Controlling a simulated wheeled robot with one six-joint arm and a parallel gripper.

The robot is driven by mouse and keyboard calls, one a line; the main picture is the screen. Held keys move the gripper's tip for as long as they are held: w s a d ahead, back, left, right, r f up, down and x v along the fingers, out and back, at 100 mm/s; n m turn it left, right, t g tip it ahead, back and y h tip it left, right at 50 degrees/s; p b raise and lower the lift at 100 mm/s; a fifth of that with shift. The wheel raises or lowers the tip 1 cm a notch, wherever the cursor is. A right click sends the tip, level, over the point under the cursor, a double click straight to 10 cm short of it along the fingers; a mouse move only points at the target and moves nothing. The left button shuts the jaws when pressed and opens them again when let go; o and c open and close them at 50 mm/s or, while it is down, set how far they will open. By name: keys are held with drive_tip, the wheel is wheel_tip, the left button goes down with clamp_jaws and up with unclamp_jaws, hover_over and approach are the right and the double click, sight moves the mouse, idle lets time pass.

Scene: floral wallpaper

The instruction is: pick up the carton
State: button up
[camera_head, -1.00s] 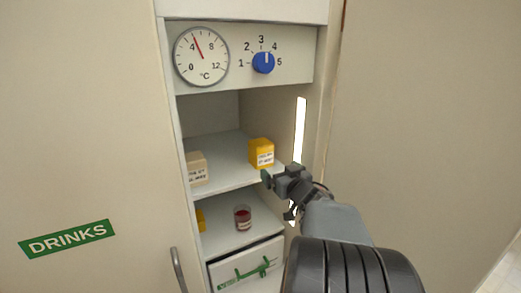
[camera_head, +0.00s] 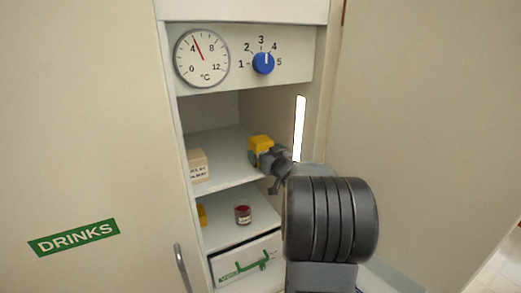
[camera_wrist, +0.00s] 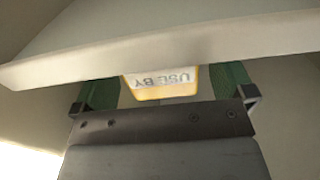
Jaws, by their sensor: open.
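The yellow carton (camera_head: 261,142) stands on the upper shelf near its right side, partly hidden by my gripper. In the wrist view the same yellow carton (camera_wrist: 165,83) shows a white label reading "USE BY" upside down. My gripper (camera_head: 265,159) is open at the carton's front. In the wrist view its two green finger pads stand left and right of the carton, with small gaps showing. The pale shelf edge hides the rest of the carton and the finger ends there.
A beige labelled carton (camera_head: 197,166) stands left on the upper shelf (camera_head: 222,148). Below are a dark red jar (camera_head: 243,214), a partly hidden yellow item (camera_head: 202,215) and a white drawer (camera_head: 246,262). The right cabinet wall is close to my gripper.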

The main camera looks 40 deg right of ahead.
drive_tip(key=shift+w+d+p, duration=0.15)
drive_tip(key=shift+w+p, duration=0.1)
drive_tip(key=shift+w, duration=0.7)
drive_tip(key=shift+w+d+p, duration=0.1)
drive_tip(key=shift+w+p, duration=0.1)
drive_tip(key=shift+w, duration=0.75)
drive_tip(key=shift+r, duration=0.1)
drive_tip(key=c, duration=1.1)
